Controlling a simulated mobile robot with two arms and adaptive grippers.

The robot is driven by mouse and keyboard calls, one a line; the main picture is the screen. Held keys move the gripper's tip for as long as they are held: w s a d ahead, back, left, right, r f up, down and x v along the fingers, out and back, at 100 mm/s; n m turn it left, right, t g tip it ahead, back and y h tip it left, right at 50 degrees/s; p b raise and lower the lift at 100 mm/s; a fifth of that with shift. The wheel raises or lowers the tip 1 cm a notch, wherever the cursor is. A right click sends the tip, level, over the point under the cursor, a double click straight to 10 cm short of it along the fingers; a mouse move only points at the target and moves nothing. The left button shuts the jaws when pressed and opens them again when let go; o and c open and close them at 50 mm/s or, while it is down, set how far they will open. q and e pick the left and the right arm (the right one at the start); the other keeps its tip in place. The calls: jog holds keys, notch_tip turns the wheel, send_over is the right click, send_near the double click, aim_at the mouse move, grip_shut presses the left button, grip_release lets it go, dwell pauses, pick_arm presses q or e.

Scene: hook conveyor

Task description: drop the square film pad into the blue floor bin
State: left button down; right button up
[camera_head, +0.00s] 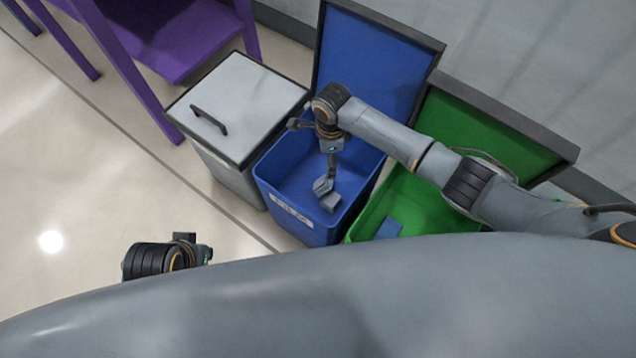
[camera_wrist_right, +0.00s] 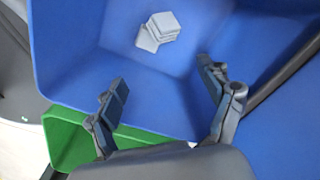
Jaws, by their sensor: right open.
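The blue floor bin (camera_head: 267,172) stands with its lid raised, and its inside fills much of the right wrist view (camera_wrist_right: 70,50). Light grey square pads (camera_head: 330,202) lie inside on its floor, partly overlapping; they also show in the right wrist view (camera_wrist_right: 163,27). I cannot tell which one is the film pad. My right gripper (camera_head: 314,152) is over the bin, apart from the pads. Its fingers are spread and empty in the right wrist view (camera_wrist_right: 163,74). My left gripper (camera_head: 190,243) is low at the left, partly hidden, with its fingers unclear.
A grey bin with a closed, handled lid (camera_head: 240,100) stands left of the blue bin. A green bin (camera_head: 420,205) with a raised lid stands right, holding a blue piece (camera_head: 389,228). A purple frame (camera_head: 125,60) stands upper left. The floor at left is clear.

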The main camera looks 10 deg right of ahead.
notch_tip(320, 180, up, 12)
dwell(0.6)
dwell(0.4)
